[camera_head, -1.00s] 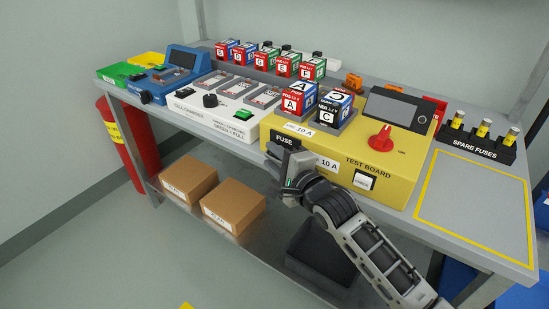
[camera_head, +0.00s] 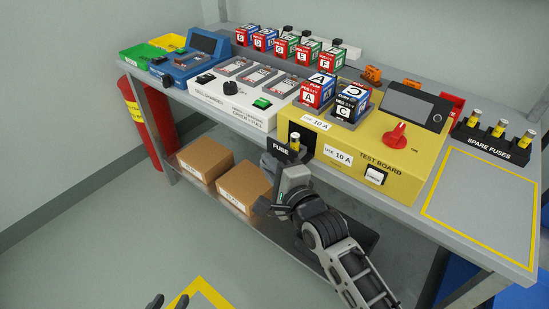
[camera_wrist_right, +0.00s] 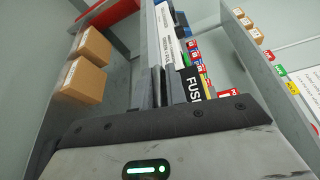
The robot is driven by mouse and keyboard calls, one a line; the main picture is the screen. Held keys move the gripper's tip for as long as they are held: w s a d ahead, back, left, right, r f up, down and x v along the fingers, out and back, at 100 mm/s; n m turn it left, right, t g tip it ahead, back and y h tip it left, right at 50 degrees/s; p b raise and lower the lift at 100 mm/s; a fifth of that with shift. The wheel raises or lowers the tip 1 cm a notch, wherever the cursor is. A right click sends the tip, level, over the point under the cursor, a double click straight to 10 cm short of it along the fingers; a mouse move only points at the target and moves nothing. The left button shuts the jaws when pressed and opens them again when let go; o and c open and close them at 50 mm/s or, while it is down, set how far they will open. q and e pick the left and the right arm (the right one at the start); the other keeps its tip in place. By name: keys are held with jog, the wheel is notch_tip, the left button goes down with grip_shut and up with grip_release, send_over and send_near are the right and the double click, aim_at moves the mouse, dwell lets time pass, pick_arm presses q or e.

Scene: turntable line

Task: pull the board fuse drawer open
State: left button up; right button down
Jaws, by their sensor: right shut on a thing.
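The yellow test board (camera_head: 330,165) stands on the bench with two lettered cell blocks seated on top. Its black fuse drawer (camera_head: 280,149), labelled FUSE, stands out from the board's front, and a fuse (camera_head: 294,143) with a yellow band shows upright in it. My right gripper (camera_head: 291,172) is shut at the drawer's front; its grip on the handle is hidden by the gripper itself. In the right wrist view the FUSE label (camera_wrist_right: 193,84) lies beside the fingers (camera_wrist_right: 163,88).
The white cell charger (camera_head: 232,109) and a blue device (camera_head: 187,66) stand left of the board. A spare fuses rack (camera_head: 494,142) and a yellow-outlined clear area (camera_head: 480,200) are at right. Two cardboard boxes (camera_head: 206,158) sit on the shelf below.

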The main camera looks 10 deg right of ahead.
jog(key=shift+f, duration=0.3)
jog(key=c, duration=1.5)
grip_release()
jog(key=shift+r, duration=0.1)
jog(key=v, duration=1.6)
